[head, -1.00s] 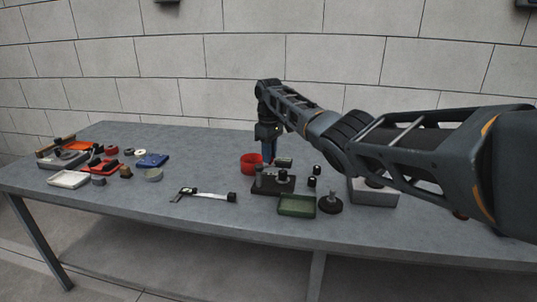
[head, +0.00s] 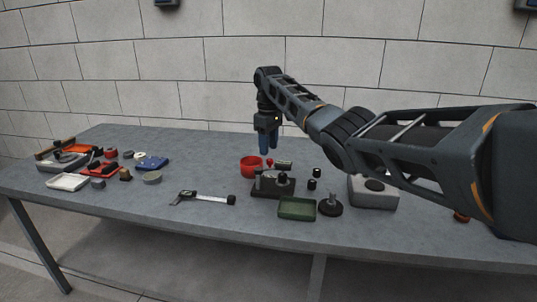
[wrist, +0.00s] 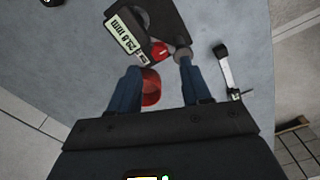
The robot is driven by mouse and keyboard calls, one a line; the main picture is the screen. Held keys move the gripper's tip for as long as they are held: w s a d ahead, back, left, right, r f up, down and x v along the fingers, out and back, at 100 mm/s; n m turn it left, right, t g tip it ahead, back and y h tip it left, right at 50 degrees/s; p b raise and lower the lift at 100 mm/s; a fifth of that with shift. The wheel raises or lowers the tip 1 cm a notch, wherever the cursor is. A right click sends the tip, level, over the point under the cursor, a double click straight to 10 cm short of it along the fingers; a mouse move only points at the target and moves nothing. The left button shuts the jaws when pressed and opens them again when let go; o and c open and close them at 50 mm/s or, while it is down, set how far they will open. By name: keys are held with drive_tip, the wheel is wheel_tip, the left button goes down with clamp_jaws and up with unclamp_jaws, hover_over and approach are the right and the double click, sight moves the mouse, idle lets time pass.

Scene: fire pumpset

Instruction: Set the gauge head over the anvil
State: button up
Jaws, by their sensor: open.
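The gauge stand has a dark base (head: 272,192) and stands near the table's middle. In the wrist view its dark base (wrist: 163,15) carries a gauge head with a lit display (wrist: 125,33), a red knob (wrist: 160,50) and a grey round post (wrist: 182,53). The red knob (head: 270,162) also shows in the head view. I cannot single out the anvil, nor tell whether the head is over it. My gripper (head: 269,149) is open and empty, above and behind the stand. Its blue fingers (wrist: 159,66) are apart, with the knob beyond their tips.
A red bowl (head: 251,163) stands just behind and left of the stand. A green tray (head: 297,208) and a dark round base (head: 331,206) are in front and right. A caliper (head: 203,198) lies left; a grey box (head: 373,193) stands right.

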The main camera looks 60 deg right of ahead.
drive_tip(key=shift+r, duration=1.85)
